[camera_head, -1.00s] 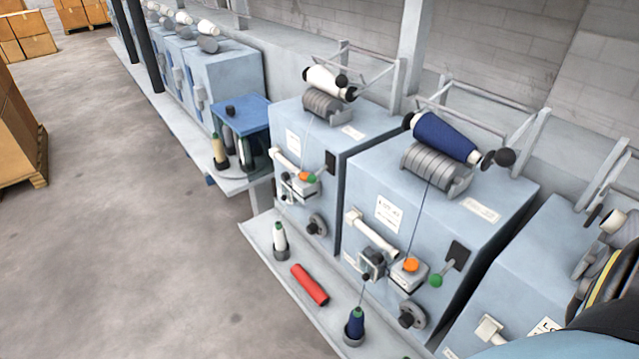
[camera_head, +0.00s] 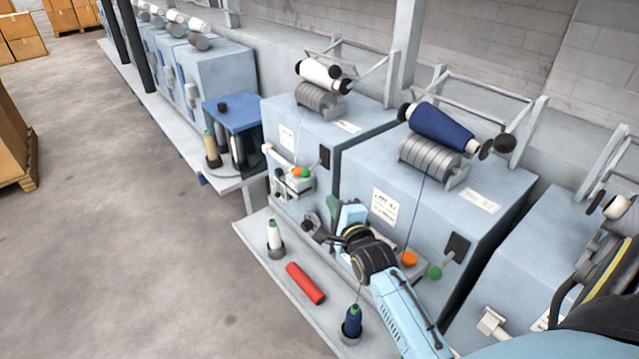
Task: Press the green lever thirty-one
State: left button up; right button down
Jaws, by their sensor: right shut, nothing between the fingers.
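A green ball-ended lever (camera_head: 435,272) stands on the front of the machine with the blue yarn cone, right of an orange button (camera_head: 409,258). A second green lever knob (camera_head: 304,172) shows on the machine to its left, beside another orange button. The number labels are too blurred to read surely. My right gripper (camera_head: 336,208) is shut and empty in front of the blue-yarn machine, left of its green lever and apart from it. My arm hides part of that machine's lower front. My left gripper is out of view.
A blue-topped stand (camera_head: 236,112) is left. Another machine (camera_head: 530,255) stands right.

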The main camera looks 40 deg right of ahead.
aim_at(306, 174)
jog(key=shift+d+r+m, duration=0.15)
jog(key=shift+r+m, duration=0.15)
jog(key=shift+r, duration=0.25)
jog(key=shift+w, duration=0.1)
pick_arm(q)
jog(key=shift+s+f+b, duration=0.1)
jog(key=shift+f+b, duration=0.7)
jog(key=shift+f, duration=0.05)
pick_arm(e)
jog(key=r+x, duration=0.1)
jog(key=x, duration=0.8)
jog(key=shift+w+f, duration=0.4)
jog(key=shift+f, duration=0.05)
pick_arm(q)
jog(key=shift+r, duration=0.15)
pick_arm(e)
jog(key=shift+w, duration=0.1)
